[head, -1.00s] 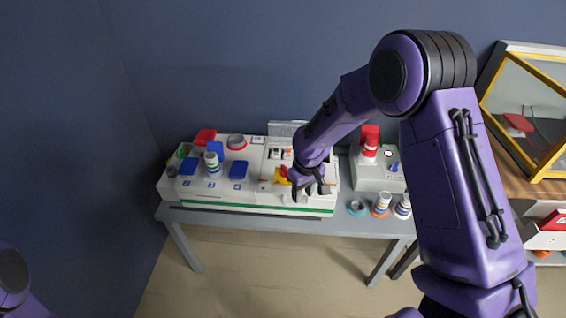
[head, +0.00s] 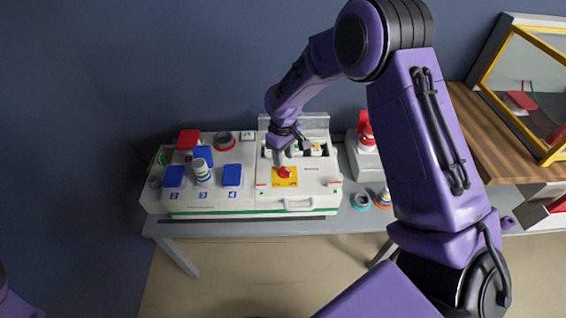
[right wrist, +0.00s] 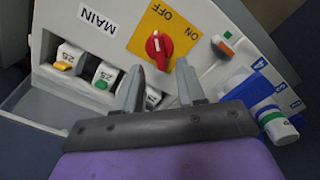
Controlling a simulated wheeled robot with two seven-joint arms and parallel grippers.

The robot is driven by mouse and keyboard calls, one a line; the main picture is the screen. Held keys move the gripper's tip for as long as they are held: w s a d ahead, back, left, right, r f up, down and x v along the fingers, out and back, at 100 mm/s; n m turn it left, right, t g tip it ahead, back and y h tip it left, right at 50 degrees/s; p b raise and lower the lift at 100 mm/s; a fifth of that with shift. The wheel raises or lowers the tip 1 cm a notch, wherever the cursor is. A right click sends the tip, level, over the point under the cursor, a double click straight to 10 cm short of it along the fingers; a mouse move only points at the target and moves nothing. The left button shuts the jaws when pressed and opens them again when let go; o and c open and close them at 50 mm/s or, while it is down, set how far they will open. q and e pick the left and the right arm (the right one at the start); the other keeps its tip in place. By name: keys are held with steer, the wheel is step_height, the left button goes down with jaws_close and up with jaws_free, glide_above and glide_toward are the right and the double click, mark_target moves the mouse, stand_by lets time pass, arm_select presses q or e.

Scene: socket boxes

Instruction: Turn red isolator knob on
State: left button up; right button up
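The red isolator knob (head: 284,172) sits on a yellow plate (head: 292,182) on the right part of the white socket box (head: 250,199). In the right wrist view the red knob (right wrist: 158,46) has a white line running roughly toward the OFF label; ON is printed to its right. My right gripper (right wrist: 158,68) is open and empty, its two fingers apart just short of the knob, which shows beyond the gap between them. In the head view my right gripper (head: 279,157) is just behind the knob. My left gripper is out of view.
Breakers (right wrist: 105,76) marked 25 sit beside the knob in an opening with a raised lid (head: 310,124). Blue socket covers (head: 232,175), a red cover (head: 188,139) and a white-blue plug (head: 201,171) are at the left. A box with a red plug (head: 366,132) stands at the right.

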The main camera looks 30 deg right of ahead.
mark_target(284, 171)
steer(key=f, duration=0.3)
steer(key=shift+w+f, duration=0.2)
steer(key=shift+s+f, duration=0.1)
steer(key=shift+f, duration=0.35)
jaws_close()
